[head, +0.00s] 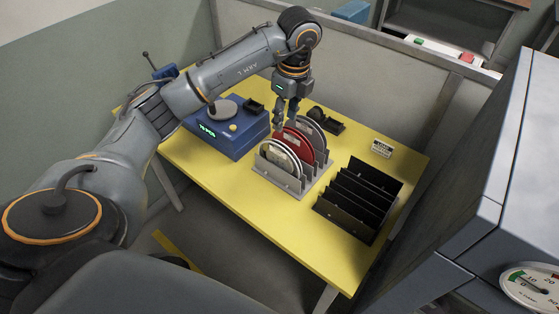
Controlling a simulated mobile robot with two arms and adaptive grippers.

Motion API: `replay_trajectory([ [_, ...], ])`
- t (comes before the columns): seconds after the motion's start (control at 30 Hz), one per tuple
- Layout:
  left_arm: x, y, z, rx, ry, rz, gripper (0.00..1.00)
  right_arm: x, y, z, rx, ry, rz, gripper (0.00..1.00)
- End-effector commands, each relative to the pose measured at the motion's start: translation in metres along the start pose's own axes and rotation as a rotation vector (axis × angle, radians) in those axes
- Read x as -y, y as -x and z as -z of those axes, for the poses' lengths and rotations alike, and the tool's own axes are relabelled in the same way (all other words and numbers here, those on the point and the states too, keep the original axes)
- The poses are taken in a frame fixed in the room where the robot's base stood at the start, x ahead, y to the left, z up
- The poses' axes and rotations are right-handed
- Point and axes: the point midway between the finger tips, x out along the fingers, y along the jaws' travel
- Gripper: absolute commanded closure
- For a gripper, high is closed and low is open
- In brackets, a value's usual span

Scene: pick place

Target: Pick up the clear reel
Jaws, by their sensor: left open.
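A light grey rack (276,179) on the yellow table holds several upright reels. The front reel (279,158) is pale and whitish, the middle reel (297,147) is red, and the back reel (318,134) is grey. I cannot tell for sure which is the clear one; the pale front one looks closest. My left gripper (286,125) points down just above the rack, near the tops of the red and grey reels. It is open, and I see nothing held in it. Whether its fingertips touch a reel is unclear. My right gripper is out of view.
A blue device (229,141) with a green display stands left of the rack. A black slotted rack (357,201), seemingly empty, stands to the right. A grey cabinet (477,180) rises at right.

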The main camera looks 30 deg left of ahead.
Motion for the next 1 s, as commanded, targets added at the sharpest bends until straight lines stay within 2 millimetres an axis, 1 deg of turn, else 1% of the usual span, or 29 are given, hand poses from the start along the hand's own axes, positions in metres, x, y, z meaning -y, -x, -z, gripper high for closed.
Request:
replay_trajectory([
  [0.07,-0.002,-0.009,-0.002,0.006,0.006,-0.009,0.59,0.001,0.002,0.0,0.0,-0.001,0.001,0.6],
  [0.3,-0.003,-0.056,-0.001,0.003,0.003,-0.008,0.59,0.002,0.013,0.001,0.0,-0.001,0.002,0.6],
  [0.4,-0.002,-0.071,-0.001,0.003,0.003,-0.007,0.59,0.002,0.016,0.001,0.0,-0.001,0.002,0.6],
  [0.57,-0.002,-0.083,0.0,0.002,0.0,-0.004,0.59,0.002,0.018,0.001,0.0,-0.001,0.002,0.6],
  [0.67,-0.005,-0.09,0.001,0.002,-0.001,-0.007,0.59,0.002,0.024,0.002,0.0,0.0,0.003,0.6],
  [0.8,-0.011,-0.109,0.004,0.002,0.0,-0.009,0.59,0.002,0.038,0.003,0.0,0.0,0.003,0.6],
  [0.9,-0.01,-0.125,0.004,0.001,0.002,-0.006,0.59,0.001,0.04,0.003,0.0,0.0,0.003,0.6],
  [1.0,-0.01,-0.133,0.005,0.001,0.0,-0.004,0.59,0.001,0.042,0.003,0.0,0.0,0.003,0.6],
])
